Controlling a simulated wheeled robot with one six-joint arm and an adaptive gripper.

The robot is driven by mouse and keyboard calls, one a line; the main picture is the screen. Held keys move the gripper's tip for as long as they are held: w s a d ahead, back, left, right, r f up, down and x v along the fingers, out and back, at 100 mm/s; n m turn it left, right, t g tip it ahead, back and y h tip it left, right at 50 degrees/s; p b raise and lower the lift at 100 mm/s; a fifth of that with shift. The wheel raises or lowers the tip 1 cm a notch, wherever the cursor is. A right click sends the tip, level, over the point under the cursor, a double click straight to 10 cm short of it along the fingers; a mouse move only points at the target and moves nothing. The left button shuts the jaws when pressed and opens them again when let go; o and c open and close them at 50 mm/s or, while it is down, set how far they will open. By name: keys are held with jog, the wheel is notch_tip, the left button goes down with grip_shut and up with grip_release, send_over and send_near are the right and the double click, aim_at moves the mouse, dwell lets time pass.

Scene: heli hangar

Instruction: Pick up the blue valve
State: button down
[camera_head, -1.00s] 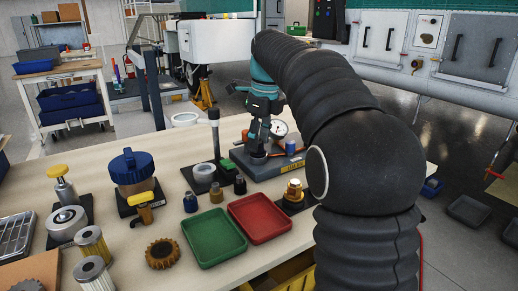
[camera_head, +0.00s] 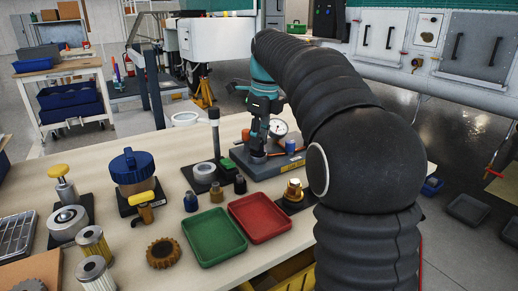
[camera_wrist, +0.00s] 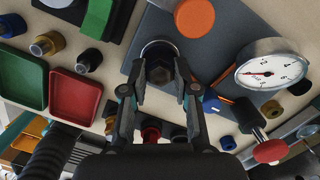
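Several pieces show blue, and I cannot tell for sure which is the valve. A small fitting with a blue body (camera_head: 190,202) stands on the bench left of a gold one and a black one; it also shows at the left edge of the wrist view (camera_wrist: 12,25). A small blue piece (camera_wrist: 211,101) lies by the pressure gauge (camera_wrist: 270,66); it shows in the head view too (camera_head: 291,146). My gripper (camera_wrist: 160,80) is open over the grey gauge base (camera_wrist: 205,58).
A green tray (camera_head: 213,236) and a red tray (camera_head: 260,218) lie in front. A blue-topped canister (camera_head: 130,168), a gear (camera_head: 163,253) and metal filters (camera_head: 95,272) stand at left. A dark post (camera_head: 215,140) rises left of my gripper.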

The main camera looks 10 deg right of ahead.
jog(key=shift+r+p, duration=1)
jog(key=shift+r, duration=2)
